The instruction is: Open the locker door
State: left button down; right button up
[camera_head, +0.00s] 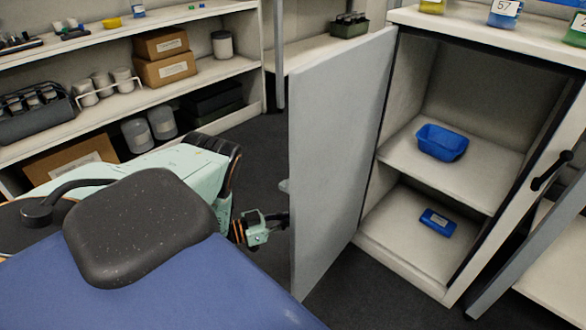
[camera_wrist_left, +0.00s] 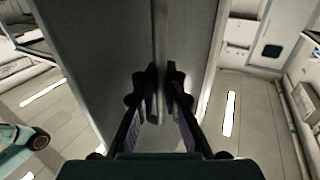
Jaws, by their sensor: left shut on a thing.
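The locker door (camera_head: 338,150) is a grey panel that stands wide open on the left side of the locker (camera_head: 405,262). The locker's two inner shelves are exposed. My left gripper (camera_head: 280,221) is low at the door's near left edge, its fingertips partly hard to make out against the door. In the left wrist view, its fingers (camera_wrist_left: 160,95) close on either side of a narrow upright strip of the door (camera_wrist_left: 100,50). I cannot tell whether this strip is the edge or a handle. My right gripper is in neither view.
A blue bin (camera_head: 442,142) sits on the locker's upper shelf and a small blue box (camera_head: 437,221) on the lower one. Another grey panel (camera_head: 535,235) stands at the right, near a dark handle (camera_head: 551,170). Shelving (camera_head: 190,81) lines the left. Dark floor is free between.

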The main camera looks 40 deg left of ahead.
pick_arm(q)
jog(key=shift+s+f, duration=0.2)
jog(key=shift+s, duration=0.1)
jog(key=c, duration=1.6)
grip_release()
jog(key=shift+r, duration=0.1)
jog(key=shift+c, duration=0.2)
jog(key=shift+o, duration=1.1)
jog(key=shift+w, duration=0.2)
jog(key=shift+s, duration=0.1)
jog(key=v, duration=1.2)
